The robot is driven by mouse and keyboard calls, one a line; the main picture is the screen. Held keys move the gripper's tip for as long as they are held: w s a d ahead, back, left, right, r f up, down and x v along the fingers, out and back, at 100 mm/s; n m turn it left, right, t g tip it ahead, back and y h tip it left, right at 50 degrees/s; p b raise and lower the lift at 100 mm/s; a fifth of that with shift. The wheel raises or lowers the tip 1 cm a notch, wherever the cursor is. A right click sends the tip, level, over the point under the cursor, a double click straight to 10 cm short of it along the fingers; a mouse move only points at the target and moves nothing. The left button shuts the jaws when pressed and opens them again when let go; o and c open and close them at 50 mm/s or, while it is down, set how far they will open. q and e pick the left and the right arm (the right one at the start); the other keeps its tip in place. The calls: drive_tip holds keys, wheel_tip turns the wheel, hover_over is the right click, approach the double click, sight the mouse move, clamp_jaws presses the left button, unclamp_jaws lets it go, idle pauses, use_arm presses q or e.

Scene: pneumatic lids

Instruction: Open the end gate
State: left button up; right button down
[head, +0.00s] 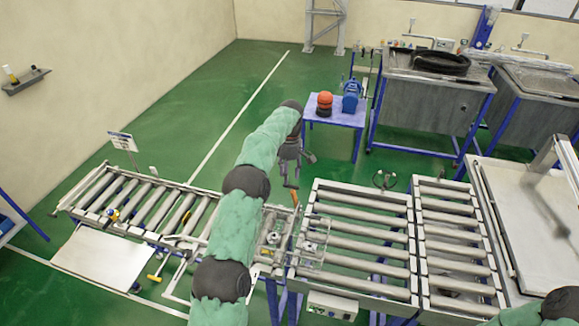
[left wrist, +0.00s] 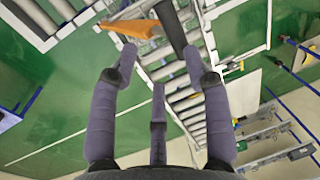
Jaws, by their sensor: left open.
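My left gripper (head: 291,176) hangs above the roller conveyors, near the gap between the left and right sections. It is open, and its grey fingers (left wrist: 160,68) hold nothing in the left wrist view. An orange bar (left wrist: 134,28) shows just beyond the fingertips, beside a dark bar (left wrist: 170,24). A small orange piece (head: 295,198) also shows below the gripper in the head view. I cannot tell for sure which part is the end gate or whether it is open or shut. My left arm hides part of the conveyor. My right gripper is out of view.
The left roller conveyor (head: 112,170) has a small sign (head: 122,141) behind it. The right roller conveyor (head: 355,228) lies across the gap. A blue table (head: 334,118) with an orange object (head: 325,100) stands behind. Green floor is clear at the back left.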

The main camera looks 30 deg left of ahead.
use_arm(q)
drive_tip(key=shift+w+a+r, duration=0.2)
drive_tip(key=shift+w+r, duration=0.55)
drive_tip(key=shift+w, duration=0.15)
